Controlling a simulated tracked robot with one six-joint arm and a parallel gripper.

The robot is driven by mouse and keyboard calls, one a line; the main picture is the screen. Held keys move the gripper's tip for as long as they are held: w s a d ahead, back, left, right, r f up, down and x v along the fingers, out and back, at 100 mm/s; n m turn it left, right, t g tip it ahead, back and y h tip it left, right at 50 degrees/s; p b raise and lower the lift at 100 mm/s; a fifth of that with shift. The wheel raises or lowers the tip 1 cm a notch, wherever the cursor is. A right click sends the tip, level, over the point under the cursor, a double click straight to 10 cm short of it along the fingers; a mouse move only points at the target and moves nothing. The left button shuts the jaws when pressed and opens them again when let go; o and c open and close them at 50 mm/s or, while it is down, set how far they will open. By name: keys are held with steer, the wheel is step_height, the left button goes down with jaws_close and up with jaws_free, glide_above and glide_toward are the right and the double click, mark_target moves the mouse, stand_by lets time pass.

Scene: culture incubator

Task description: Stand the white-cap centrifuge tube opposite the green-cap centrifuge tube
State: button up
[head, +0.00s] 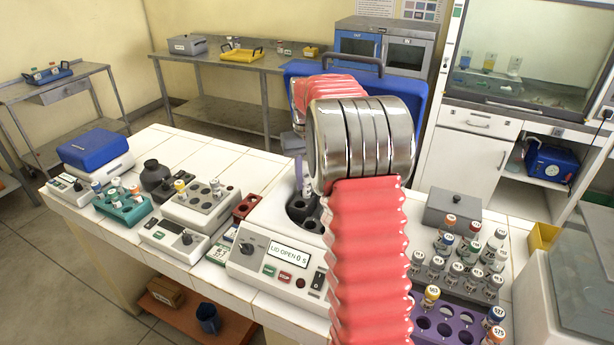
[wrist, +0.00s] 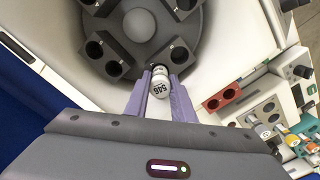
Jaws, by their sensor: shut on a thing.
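In the wrist view my gripper (wrist: 160,82) is shut on the white-cap centrifuge tube (wrist: 160,88), whose cap is marked 546 and points toward the camera. The tube's far end is at the near edge of the dark centrifuge rotor (wrist: 140,62); I cannot tell whether it is inside a hole. Empty rotor holes show on both sides of it. The green-cap centrifuge tube cannot be made out in the rotor, whose far part is cut off. In the head view the centrifuge (head: 246,262) reads LID OPEN, and my arm hides most of its rotor.
A purple rack (head: 450,331) and several capped vials stand right of my arm. A teal rack (head: 122,210), a grey block instrument (head: 200,208) and a red block (head: 245,207) stand left of the centrifuge. Its blue lid (head: 413,95) stands raised behind my arm.

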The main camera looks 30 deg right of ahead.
steer(key=shift+f, duration=1)
steer(key=o, duration=1.1)
steer(key=shift+o, duration=0.4)
steer(key=shift+o, duration=1.3)
steer(key=shift+r, duration=3.75)
